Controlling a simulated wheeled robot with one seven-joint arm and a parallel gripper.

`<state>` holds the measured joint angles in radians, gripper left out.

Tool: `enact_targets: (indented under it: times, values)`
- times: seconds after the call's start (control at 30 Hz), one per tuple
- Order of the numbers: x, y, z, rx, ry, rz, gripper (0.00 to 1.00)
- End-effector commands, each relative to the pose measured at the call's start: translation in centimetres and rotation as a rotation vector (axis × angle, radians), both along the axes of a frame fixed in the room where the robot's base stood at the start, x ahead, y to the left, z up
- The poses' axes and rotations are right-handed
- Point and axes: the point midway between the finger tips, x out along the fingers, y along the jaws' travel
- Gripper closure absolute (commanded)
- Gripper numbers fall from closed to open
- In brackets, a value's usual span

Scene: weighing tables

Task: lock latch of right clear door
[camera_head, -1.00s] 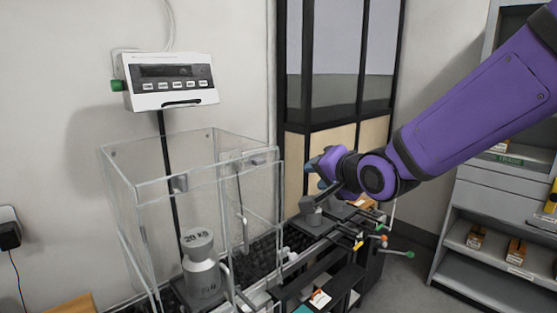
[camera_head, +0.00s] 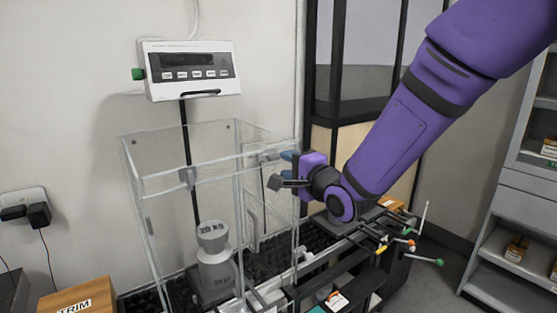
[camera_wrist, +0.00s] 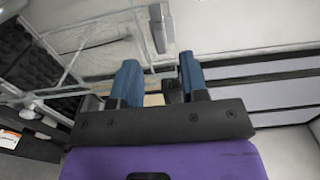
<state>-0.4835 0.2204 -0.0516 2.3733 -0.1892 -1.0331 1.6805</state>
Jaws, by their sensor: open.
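A clear enclosure stands at the left of the head view. Its right clear door (camera_head: 279,200) is the front panel on the right. A small grey latch (camera_head: 268,157) sits at its upper edge. My gripper (camera_head: 286,157) is just right of this latch, close to the door's top right corner; I cannot tell whether they touch. In the wrist view the two blue fingers of my gripper (camera_wrist: 160,64) are apart. A grey block (camera_wrist: 160,27) shows beyond them, but I cannot tell if it is the latch. The latch's exact position is unclear.
A 20 kg weight (camera_head: 213,262) stands inside the enclosure. A display unit (camera_head: 190,70) hangs on the wall above. Tools with coloured tips (camera_head: 405,243) lie at the right. A wooden box (camera_head: 78,300) is front left.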

Motion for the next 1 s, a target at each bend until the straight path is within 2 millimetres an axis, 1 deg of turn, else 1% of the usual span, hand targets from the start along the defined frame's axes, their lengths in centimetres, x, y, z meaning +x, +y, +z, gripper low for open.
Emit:
enact_targets:
  times: [0.03, 0.1, 0.3, 0.43, 0.7, 0.73, 0.77, 0.8, 0.9, 1.0]
  values:
    - [0.8, 0.6, 0.0, -0.001, 0.001, 0.001, 0.60]
    - [1.7, 1.2, 0.0, -0.001, -0.001, 0.000, 0.60]
    - [3.5, 2.3, 0.0, -0.001, 0.001, -0.001, 0.60]
    - [3.9, 2.6, 0.0, -0.001, 0.001, -0.002, 0.60]
    - [4.0, 2.7, 0.0, -0.001, 0.001, -0.001, 0.60]
    - [4.0, 2.7, 0.0, -0.001, 0.001, -0.001, 0.64]
    - [4.0, 2.7, 0.0, -0.001, 0.001, -0.001, 0.71]
    - [4.0, 2.7, 0.0, -0.001, 0.001, -0.001, 0.80]
    - [4.0, 2.7, 0.0, -0.001, 0.001, -0.001, 1.00]
    - [4.0, 2.7, 0.0, -0.001, 0.001, -0.001, 1.00]
